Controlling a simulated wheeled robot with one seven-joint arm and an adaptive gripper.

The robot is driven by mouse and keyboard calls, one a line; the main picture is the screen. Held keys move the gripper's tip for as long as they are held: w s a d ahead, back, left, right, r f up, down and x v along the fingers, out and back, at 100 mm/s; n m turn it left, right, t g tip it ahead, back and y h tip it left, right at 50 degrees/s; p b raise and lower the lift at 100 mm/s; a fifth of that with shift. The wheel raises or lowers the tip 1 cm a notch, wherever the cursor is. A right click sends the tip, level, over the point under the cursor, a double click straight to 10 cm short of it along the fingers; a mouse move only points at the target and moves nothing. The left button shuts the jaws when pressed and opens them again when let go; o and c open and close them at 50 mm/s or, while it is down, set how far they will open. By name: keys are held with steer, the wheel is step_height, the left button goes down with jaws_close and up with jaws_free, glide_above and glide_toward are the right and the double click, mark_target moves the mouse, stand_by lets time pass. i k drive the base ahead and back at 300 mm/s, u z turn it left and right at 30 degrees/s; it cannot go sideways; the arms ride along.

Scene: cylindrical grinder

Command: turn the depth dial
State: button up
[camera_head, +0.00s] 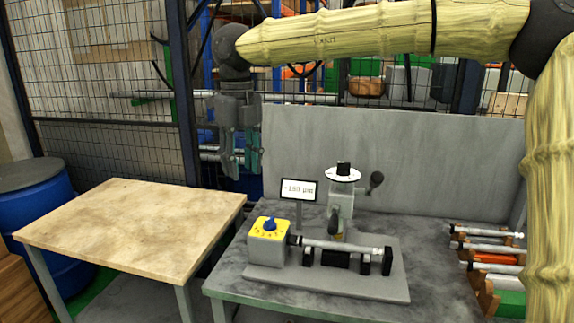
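A white round dial with a black knob (343,173) sits on top of the grey upright head of the small grinder (341,204). A blue knob (270,225) stands on a yellow-topped box (268,243) at the grinder's left end. No label shows which one is the depth dial. My gripper (241,172) hangs fingers down, left of the white dial and behind the yellow box in the picture. Its two fingers look apart with nothing between them. It appears clear of both knobs.
A small sign (299,190) stands between my gripper and the white dial. A black-knobbed crank (375,182) sticks out right of the head. A metal bar (340,247) lies along the grinder base. A bare wooden table (135,220) is at left; several bars lie in a rack at right.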

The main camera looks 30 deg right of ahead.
mark_target(343, 167)
steer(key=u, duration=0.2)
steer(key=i, duration=1.35)
steer(key=z, duration=1.55)
